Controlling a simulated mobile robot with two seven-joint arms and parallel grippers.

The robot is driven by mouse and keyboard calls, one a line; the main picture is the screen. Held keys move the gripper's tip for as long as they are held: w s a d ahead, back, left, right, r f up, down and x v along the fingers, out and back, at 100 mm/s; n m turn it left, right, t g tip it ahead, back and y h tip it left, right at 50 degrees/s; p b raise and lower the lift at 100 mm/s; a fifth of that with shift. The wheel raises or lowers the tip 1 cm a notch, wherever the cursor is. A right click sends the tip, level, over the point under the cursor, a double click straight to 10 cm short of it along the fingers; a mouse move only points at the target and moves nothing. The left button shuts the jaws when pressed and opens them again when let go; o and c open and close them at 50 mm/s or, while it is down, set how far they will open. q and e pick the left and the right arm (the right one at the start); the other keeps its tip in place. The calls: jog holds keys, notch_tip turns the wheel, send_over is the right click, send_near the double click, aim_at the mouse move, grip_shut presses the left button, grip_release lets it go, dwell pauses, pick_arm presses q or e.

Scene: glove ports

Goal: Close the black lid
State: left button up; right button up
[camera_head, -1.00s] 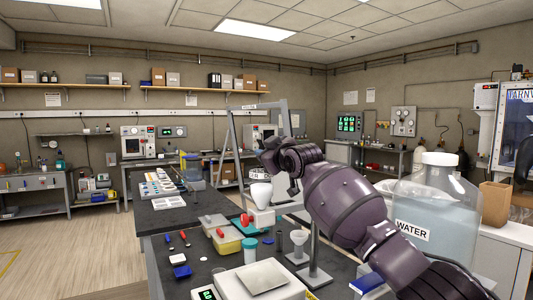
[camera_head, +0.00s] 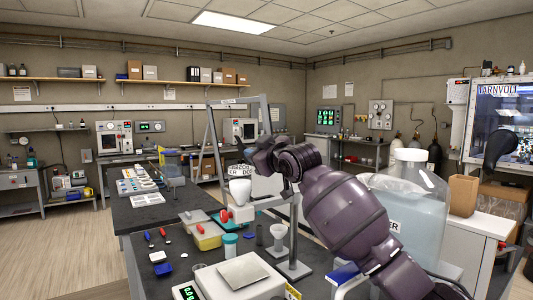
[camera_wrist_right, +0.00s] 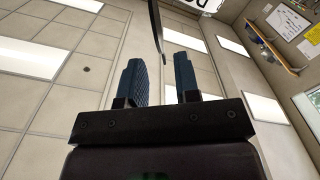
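No lid shows clearly as such. A dark rounded shape (camera_head: 508,147) on the front of the glovebox (camera_head: 483,98) at the far right may be the black lid, but I cannot be sure. My right gripper (camera_head: 262,147) is near the middle of the head view, far to the left of that shape. In the right wrist view its blue fingers (camera_wrist_right: 158,78) are apart, with no object clearly gripped. A thin dark strip (camera_wrist_right: 156,25) shows beyond and between the fingertips; what it belongs to is unclear. My left gripper is not in view.
A large water bottle (camera_head: 410,205) stands behind my right arm. A cardboard box (camera_head: 463,195) stands before the glovebox. Floor is clear at left.

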jog(key=shift+v, duration=2.15)
